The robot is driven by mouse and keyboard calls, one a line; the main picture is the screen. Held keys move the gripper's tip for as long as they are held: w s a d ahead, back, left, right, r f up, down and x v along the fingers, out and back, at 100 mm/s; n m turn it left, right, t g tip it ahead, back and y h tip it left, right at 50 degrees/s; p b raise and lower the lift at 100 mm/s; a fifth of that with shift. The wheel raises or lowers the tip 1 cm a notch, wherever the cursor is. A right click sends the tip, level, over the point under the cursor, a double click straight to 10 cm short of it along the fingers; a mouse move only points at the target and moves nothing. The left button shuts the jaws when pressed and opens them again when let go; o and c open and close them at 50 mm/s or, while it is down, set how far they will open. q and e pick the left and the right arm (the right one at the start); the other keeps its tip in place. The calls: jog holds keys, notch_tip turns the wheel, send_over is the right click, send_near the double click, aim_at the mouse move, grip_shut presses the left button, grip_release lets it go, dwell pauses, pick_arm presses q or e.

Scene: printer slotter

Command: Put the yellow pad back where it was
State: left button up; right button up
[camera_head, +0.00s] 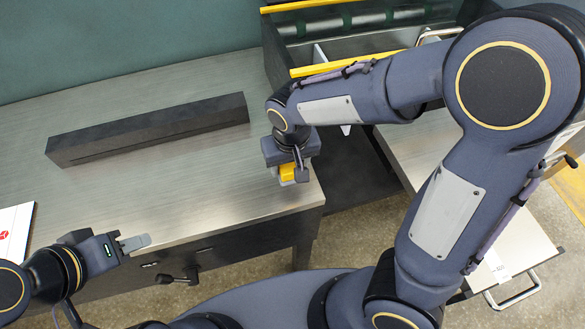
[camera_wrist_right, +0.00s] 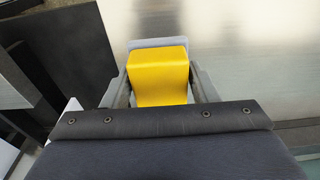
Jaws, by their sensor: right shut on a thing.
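The yellow pad (camera_head: 288,171) is a small block held in my right gripper (camera_head: 291,176), near the right front corner of the metal table in the head view. In the right wrist view the yellow pad (camera_wrist_right: 158,76) fills the space between the fingers of my right gripper (camera_wrist_right: 160,80), which is shut on it. Whether the pad touches the table is hard to tell. My left gripper (camera_head: 134,243) is at the table's front left edge, away from the pad. Its fingers look close together, but the gap between them is not clear.
A long dark bar (camera_head: 150,130) lies across the metal table (camera_head: 225,85). A machine with yellow rails (camera_head: 345,63) stands behind my right arm. A white sheet (camera_head: 16,232) with a red mark lies at the left. A handled drawer (camera_head: 520,262) is at the lower right.

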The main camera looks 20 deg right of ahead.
aim_at(292, 171)
jog(key=shift+w+d+f, duration=0.3)
jog(key=shift+w+f, duration=0.05)
jog(key=shift+f, duration=0.2)
jog(key=shift+w+d+f, duration=0.1)
jog(key=shift+w+f, duration=0.05)
jog(key=shift+f, duration=0.75)
jog(key=shift+w+d+f, duration=0.1)
jog(key=shift+f, duration=0.8)
jog(key=shift+f+b, duration=0.25)
jog(key=shift+b, duration=0.05)
jog(key=o, duration=1)
jog(key=shift+r, duration=0.1)
jog(key=shift+o, duration=0.2)
jog(key=shift+r, duration=0.1)
